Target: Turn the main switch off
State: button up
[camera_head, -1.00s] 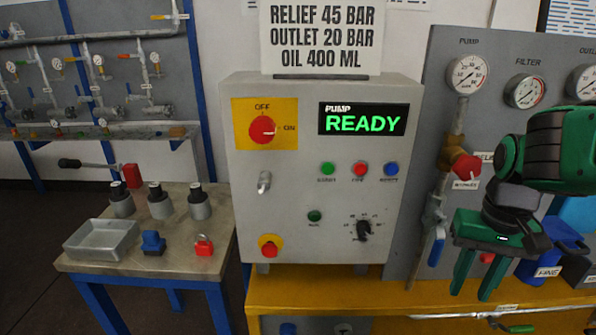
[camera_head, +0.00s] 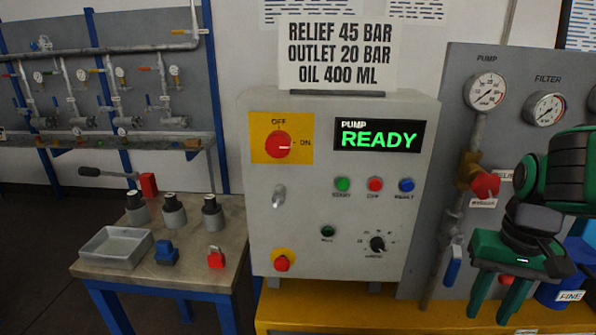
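The main switch (camera_head: 278,145) is a red rotary knob on a yellow plate at the upper left of the grey control cabinet (camera_head: 300,220). Its white mark points right, towards ON; OFF is printed above it. My gripper (camera_head: 497,306) is at the lower right, in front of the gauge panel.
A side table (camera_head: 225,245) at left holds a grey tray (camera_head: 117,247), several grey cylinders, a blue part and a red padlock (camera_head: 216,257). The space before the cabinet is clear.

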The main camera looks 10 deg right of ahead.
aim_at(278, 144)
jog(key=z, duration=1.45)
jog(key=k, duration=0.55)
jog(key=u, duration=1.05)
